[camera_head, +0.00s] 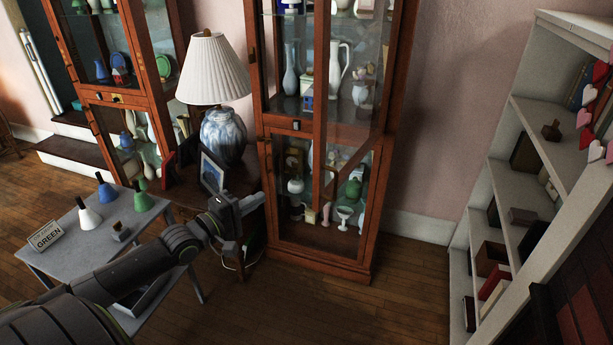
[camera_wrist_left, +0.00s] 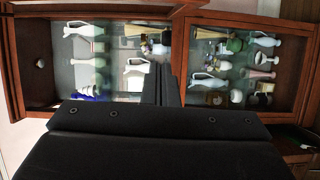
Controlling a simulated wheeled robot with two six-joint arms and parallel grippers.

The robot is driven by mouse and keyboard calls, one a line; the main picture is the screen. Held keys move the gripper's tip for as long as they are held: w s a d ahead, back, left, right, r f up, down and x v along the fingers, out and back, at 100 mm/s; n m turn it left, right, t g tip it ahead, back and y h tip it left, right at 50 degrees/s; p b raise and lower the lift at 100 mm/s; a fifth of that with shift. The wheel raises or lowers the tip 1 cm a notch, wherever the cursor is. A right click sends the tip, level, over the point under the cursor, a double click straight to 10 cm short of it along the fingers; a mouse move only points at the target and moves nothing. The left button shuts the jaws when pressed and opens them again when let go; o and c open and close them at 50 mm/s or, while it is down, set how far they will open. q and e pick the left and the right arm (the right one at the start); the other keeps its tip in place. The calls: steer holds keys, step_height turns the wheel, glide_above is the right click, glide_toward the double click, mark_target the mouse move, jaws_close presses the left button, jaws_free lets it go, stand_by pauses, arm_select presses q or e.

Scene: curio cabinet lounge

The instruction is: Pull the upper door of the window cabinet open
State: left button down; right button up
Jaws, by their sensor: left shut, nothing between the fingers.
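A tall glazed wooden cabinet (camera_head: 368,258) stands at centre in the head view. Its upper door (camera_head: 322,100) appears swung out toward me, hinged on the right, its free edge standing in front of the shelves. Its lower door (camera_head: 310,255) looks closed. A second glazed cabinet (camera_head: 118,95) stands at the far left; no label shows which is the window cabinet. My left gripper (camera_head: 246,203) is shut and empty, apart from the doors, left of the central cabinet's lower part. In the left wrist view its fingers (camera_wrist_left: 166,88) point at glass shelves. My right gripper is out of view.
A table lamp (camera_head: 222,135) and a picture frame (camera_head: 212,173) stand on a side table close to my left gripper. A grey table (camera_head: 75,255) with bells is at left. White shelves (camera_head: 545,130) stand at right. The floor before the cabinet is clear.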

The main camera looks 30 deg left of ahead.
arm_select(q)
steer(key=w+d+r+b, duration=0.1)
steer(key=w+d+b, duration=0.1)
steer(key=w+d, duration=0.4)
steer(key=w, duration=0.3)
steer(key=shift+w+d, duration=0.35)
steer(key=shift+w, duration=0.05)
steer(key=shift+r, duration=0.1)
